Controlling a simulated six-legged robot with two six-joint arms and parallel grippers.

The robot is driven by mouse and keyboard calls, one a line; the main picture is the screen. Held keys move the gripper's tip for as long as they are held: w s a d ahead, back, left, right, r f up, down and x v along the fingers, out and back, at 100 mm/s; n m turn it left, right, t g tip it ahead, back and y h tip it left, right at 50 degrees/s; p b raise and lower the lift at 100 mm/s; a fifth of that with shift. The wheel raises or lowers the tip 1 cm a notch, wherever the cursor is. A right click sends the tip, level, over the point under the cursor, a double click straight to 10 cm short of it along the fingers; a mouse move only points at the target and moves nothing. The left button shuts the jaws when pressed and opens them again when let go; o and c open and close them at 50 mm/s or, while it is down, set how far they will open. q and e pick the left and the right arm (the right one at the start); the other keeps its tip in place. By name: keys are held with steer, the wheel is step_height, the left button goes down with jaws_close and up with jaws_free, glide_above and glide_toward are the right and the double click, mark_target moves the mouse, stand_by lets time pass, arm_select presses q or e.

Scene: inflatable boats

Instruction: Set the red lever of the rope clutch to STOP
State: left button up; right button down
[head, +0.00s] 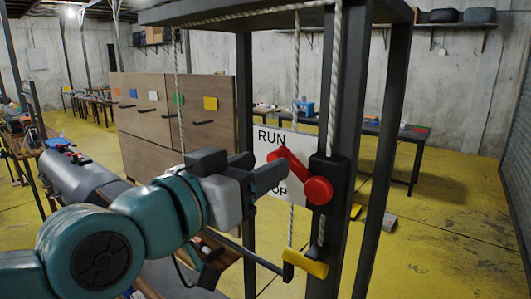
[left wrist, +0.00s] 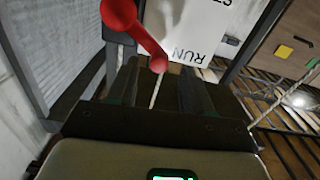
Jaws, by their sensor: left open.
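The red lever (head: 296,168) of the rope clutch (head: 326,172) slants up and left from its round hub toward RUN on the white sign (head: 264,150). The lower word on the sign is partly hidden by the lever and my gripper. My left gripper (head: 264,170) is open, just left of the lever. In the left wrist view, the red lever (left wrist: 138,30) comes down from the top, with its knob just ahead of the gap between my fingers (left wrist: 160,84). I cannot tell whether they touch. The sign (left wrist: 190,25) appears upside down there. My right gripper is not in view.
Dark posts (head: 378,150) stand around the clutch. A rope (head: 335,80) runs down through it. A yellow handle (head: 305,263) hangs below. Wooden cabinets (head: 140,120) stand behind my arm. Yellow floor (head: 440,240) is open at the right.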

mark_target(296, 174)
arm_select(q)
steer(key=shift+x, duration=1.1)
steer(key=shift+c, duration=0.3)
steer(key=shift+d, duration=0.1)
jaws_close()
steer(key=shift+f, duration=0.1)
